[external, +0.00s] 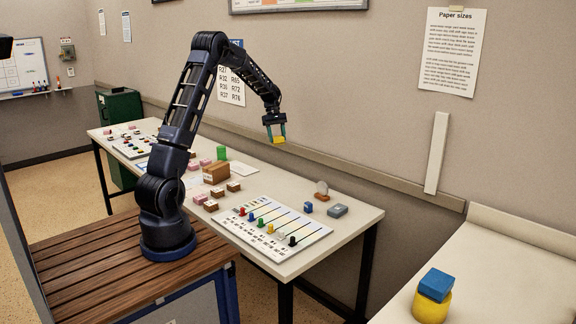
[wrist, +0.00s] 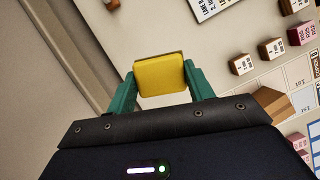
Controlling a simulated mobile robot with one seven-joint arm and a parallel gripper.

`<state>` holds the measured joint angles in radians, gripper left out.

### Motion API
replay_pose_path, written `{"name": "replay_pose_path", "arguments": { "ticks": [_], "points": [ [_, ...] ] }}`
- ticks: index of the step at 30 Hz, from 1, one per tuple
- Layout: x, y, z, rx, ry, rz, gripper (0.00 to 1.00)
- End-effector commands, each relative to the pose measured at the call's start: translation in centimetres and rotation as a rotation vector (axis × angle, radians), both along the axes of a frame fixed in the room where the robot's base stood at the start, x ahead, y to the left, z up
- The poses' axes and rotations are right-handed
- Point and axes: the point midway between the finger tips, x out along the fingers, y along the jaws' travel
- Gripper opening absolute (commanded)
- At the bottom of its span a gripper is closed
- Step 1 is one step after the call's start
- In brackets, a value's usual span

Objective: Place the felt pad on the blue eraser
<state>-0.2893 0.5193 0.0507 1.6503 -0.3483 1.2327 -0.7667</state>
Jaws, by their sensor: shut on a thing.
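My gripper (external: 275,133) is shut on a yellow pad (external: 278,140), which I take to be the felt pad, and holds it in the air above the far side of the long table. In the wrist view the yellow pad (wrist: 160,75) sits between the two green fingers (wrist: 161,88). A blue block (external: 436,284) rests on a yellow round object (external: 432,307) on the right-hand counter. A smaller dark blue block (external: 308,207) stands on the long table. I cannot tell which of the two blue blocks is the eraser.
The wall stands close behind. The right counter (external: 510,280) is mostly clear.

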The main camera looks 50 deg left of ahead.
Motion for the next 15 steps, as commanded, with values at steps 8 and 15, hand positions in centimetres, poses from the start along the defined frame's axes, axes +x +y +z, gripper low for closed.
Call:
{"name": "replay_pose_path", "arguments": {
  "ticks": [8, 15],
  "points": [
    [4.4, -11.2, 1.9, 0.006, -0.003, -0.101, 0.30],
    [6.5, -21.3, 3.6, 0.010, -0.005, -0.181, 0.30]
  ]
}}
